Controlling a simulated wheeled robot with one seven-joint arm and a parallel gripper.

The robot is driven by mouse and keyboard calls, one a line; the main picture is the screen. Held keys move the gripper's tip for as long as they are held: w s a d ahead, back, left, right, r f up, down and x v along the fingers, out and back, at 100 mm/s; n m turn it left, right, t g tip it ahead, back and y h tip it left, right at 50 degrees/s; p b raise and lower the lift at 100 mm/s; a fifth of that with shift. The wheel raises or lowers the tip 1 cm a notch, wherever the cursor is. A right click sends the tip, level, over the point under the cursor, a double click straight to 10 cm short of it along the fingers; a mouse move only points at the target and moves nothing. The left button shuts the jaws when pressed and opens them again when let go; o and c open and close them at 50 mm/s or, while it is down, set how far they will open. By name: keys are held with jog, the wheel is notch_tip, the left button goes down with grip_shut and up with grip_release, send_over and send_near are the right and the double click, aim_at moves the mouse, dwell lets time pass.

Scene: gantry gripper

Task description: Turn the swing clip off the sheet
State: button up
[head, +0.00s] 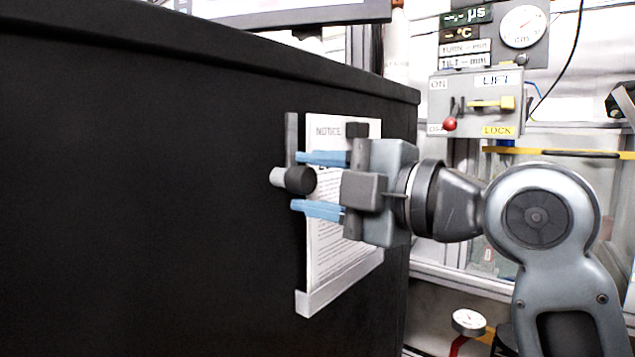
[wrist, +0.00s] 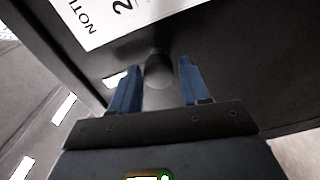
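The white notice sheet (head: 345,262) hangs on a black upright panel in the head view. A corner of the sheet also shows in the wrist view (wrist: 97,22). A dark round knob (head: 299,180), apparently the swing clip's, stands by the sheet's left edge. A narrow grey bar (head: 291,138) rises upright above it along that edge. My gripper (head: 297,182) reaches in from the right with its blue fingers apart, one above and one below the knob. In the wrist view the knob (wrist: 159,72) lies between the fingertips, with gaps on both sides.
The black panel (head: 150,200) fills the left side. A switch box (head: 475,103) and a gauge (head: 523,27) are behind at right.

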jog(key=shift+o, duration=1.2)
jog(key=shift+d, duration=0.15)
jog(key=p+v, duration=0.1)
jog(key=v, duration=0.6)
jog(key=shift+s+d, duration=0.2)
jog(key=shift+s, duration=0.05)
